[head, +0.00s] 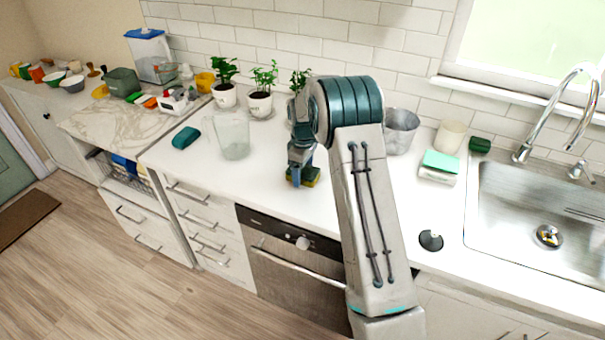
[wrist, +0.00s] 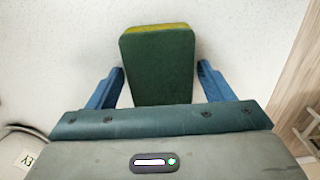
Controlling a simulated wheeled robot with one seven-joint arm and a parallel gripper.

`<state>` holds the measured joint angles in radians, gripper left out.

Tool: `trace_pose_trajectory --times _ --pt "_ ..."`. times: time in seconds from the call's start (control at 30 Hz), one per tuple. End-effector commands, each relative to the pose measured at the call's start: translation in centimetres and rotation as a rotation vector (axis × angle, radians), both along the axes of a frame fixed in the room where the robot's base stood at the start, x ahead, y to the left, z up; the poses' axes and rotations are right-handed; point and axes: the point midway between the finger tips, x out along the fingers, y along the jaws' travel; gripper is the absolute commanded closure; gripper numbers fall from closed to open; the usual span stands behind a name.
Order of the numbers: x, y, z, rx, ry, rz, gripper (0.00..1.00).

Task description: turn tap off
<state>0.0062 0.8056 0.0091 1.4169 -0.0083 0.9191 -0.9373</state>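The chrome tap (head: 570,105) stands at the back of the sink on the far right in the head view. Its small lever (head: 581,171) is at the right of its base. No stream of water can be made out below the spout. My gripper (head: 301,178) is well to the left of the tap, low over the worktop. In the wrist view my gripper (wrist: 160,82) has its two blue fingers spread apart. A green and yellow sponge (wrist: 158,68) lies between them, with gaps on both sides. The tap is not in the wrist view.
A glass pitcher (head: 232,138) and potted plants stand left of my arm. The worktop's front strip is mostly clear.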

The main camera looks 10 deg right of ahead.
Motion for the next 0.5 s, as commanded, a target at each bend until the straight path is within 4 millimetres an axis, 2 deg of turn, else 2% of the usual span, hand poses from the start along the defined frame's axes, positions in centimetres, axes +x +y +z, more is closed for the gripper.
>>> trace_pose_trajectory --times 0.03,0.1,0.13,0.23,0.27,0.5 --pt "0.0 -0.01 0.02 0.0 0.0 0.0 0.41" --pt "0.0 -0.01 0.02 0.0 0.0 0.0 0.6" --pt "0.01 -0.01 0.03 0.0 0.0 0.0 0.63" --pt "0.01 -0.01 0.03 0.0 0.0 0.0 0.63" --pt "0.01 -0.01 0.04 0.0 0.0 0.0 0.66" --pt "0.02 0.01 0.14 0.0 -0.001 0.0 0.66"
